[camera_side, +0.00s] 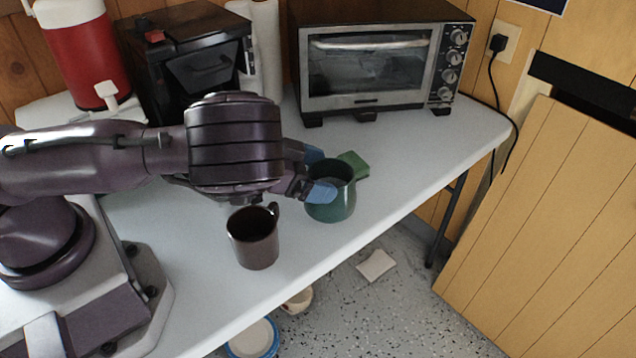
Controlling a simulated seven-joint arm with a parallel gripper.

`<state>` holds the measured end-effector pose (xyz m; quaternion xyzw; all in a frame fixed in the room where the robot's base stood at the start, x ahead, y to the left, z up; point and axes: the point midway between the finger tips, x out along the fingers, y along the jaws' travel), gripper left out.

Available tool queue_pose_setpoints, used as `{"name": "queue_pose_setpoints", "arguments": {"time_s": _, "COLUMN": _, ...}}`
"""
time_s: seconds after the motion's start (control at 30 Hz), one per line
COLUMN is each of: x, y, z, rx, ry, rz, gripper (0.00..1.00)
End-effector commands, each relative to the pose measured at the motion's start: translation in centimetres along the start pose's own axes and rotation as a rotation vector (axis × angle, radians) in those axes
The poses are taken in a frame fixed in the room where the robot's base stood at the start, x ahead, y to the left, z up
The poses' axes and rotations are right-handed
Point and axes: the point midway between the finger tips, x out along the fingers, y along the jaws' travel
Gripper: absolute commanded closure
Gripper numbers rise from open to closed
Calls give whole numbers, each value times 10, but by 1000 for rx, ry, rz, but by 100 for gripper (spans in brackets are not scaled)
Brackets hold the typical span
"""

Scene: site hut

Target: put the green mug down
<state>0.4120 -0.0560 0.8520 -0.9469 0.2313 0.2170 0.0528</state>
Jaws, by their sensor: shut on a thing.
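My gripper (318,173) reaches in from the left with its two blue fingertips shut on the green mug (332,205). One fingertip is on the near side of the rim and the other is at the far side. The mug is upright, over the white table (420,160) near its front edge. I cannot tell whether its base touches the tabletop. A lighter green blocky piece (355,164) shows just behind the mug; I cannot tell whether it is joined to it.
A dark brown mug (253,245) stands to the left, near the front edge. A toaster oven (375,65), a black machine (185,65) and a red-and-white jug (85,50) stand along the back. The table's right end is clear.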

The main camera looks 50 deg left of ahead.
Motion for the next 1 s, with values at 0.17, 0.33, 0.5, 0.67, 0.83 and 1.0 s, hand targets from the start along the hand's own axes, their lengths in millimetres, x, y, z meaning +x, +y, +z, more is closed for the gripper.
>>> {"name": "queue_pose_setpoints", "arguments": {"time_s": 0.17, "x": 9, "y": 0, "z": 18, "rx": 1, "ry": 0, "rz": 0, "gripper": 76}}
{"name": "queue_pose_setpoints", "arguments": {"time_s": 0.33, "x": 10, "y": 0, "z": 20, "rx": -1, "ry": 4, "rz": -1, "gripper": 76}}
{"name": "queue_pose_setpoints", "arguments": {"time_s": 0.5, "x": 11, "y": 0, "z": 21, "rx": -1, "ry": 4, "rz": -1, "gripper": 76}}
{"name": "queue_pose_setpoints", "arguments": {"time_s": 0.67, "x": 11, "y": 0, "z": 23, "rx": -2, "ry": 0, "rz": -1, "gripper": 0}}
{"name": "queue_pose_setpoints", "arguments": {"time_s": 0.83, "x": 10, "y": 0, "z": 22, "rx": -1, "ry": 0, "rz": -1, "gripper": 0}}
{"name": "queue_pose_setpoints", "arguments": {"time_s": 1.0, "x": -8, "y": -1, "z": 21, "rx": -5, "ry": 0, "rz": -4, "gripper": 0}}
